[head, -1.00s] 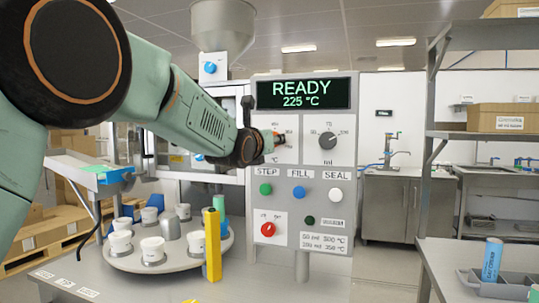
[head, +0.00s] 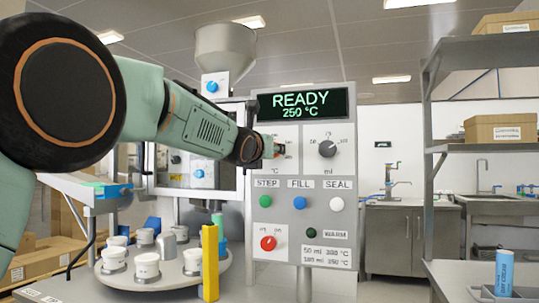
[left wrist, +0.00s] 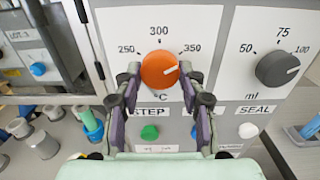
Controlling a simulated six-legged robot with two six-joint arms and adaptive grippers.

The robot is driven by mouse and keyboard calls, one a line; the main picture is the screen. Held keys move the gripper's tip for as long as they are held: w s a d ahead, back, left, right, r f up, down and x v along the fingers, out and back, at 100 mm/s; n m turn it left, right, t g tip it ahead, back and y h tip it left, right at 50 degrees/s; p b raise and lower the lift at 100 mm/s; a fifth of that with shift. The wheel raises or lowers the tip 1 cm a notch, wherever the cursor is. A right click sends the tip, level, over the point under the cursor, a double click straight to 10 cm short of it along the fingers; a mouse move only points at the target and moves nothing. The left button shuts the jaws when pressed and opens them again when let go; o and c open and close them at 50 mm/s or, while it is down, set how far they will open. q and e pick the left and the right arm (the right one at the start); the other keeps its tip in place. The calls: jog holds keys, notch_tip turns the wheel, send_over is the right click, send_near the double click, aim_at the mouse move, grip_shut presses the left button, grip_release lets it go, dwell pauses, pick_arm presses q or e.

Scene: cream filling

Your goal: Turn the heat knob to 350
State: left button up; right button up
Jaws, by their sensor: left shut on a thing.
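The orange heat knob (left wrist: 159,70) sits on the white panel in the left wrist view, with marks 250, 300 and 350 around it. Its pale pointer line aims right and slightly up, toward the 350 side. My left gripper (left wrist: 160,80) has a finger on each side of the knob and is shut on it. In the head view the left gripper (head: 270,147) hides most of the knob. The display (head: 303,104) reads READY and 250 °C. My right gripper is not in view.
The ml knob (head: 327,149) is right of the heat knob. Below are the green STEP (head: 265,201), blue FILL (head: 299,203) and white SEAL (head: 337,204) buttons. A red switch knob (head: 268,243) is lower. A round turntable (head: 120,275) with white cups stands left, by a yellow post (head: 209,262).

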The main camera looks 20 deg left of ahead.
pick_arm(q)
jog(key=shift+r, duration=0.4)
jog(key=o, duration=0.8)
jog(key=shift+c, duration=0.2)
jog(key=o, duration=0.4)
jog(key=shift+f, duration=0.3)
jog(key=shift+s, duration=0.1)
jog(key=s, duration=0.7)
jog(key=shift+s+a, duration=0.15)
jog(key=shift+s, duration=0.05)
jog(key=shift+f, duration=0.1)
